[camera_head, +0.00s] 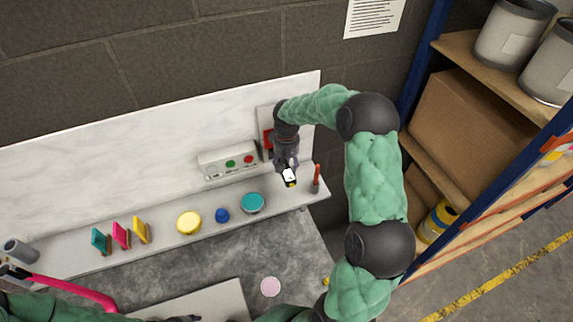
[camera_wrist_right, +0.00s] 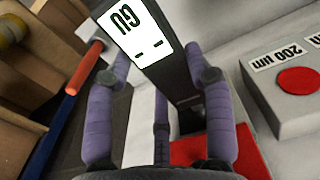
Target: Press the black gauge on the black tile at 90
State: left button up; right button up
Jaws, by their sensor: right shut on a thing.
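My right gripper (camera_head: 289,172) reaches down in front of the white back panel, near the right end of the ledge. In the right wrist view its purple fingers (camera_wrist_right: 160,110) are closed around a dark upright body, the black gauge (camera_wrist_right: 180,72), with a white display bearing dark marks. The gauge's white face (camera_head: 289,175) also shows small in the head view. I cannot make out a black tile; a red tile (camera_wrist_right: 215,150) lies behind the fingers.
A grey button box (camera_head: 228,160) with green and red buttons stands left of my right gripper. A red stick (camera_head: 316,178) stands close on its right. Teal (camera_head: 252,202), blue (camera_head: 222,215) and yellow (camera_head: 188,222) round pieces line the ledge. Shelving (camera_head: 420,150) bounds the right.

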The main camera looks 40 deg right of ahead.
aim_at(295, 183)
dwell(0.3)
jog(key=shift+s+a+b, duration=0.2)
jog(key=shift+s+a, duration=0.2)
jog(key=shift+s, duration=0.85)
jog(key=shift+s+a+b, duration=0.15)
jog(key=shift+s+a, duration=0.25)
jog(key=shift+s, duration=0.9)
jog(key=shift+s+a+b, duration=0.2)
jog(key=shift+s+a, duration=0.2)
jog(key=shift+s, duration=0.85)
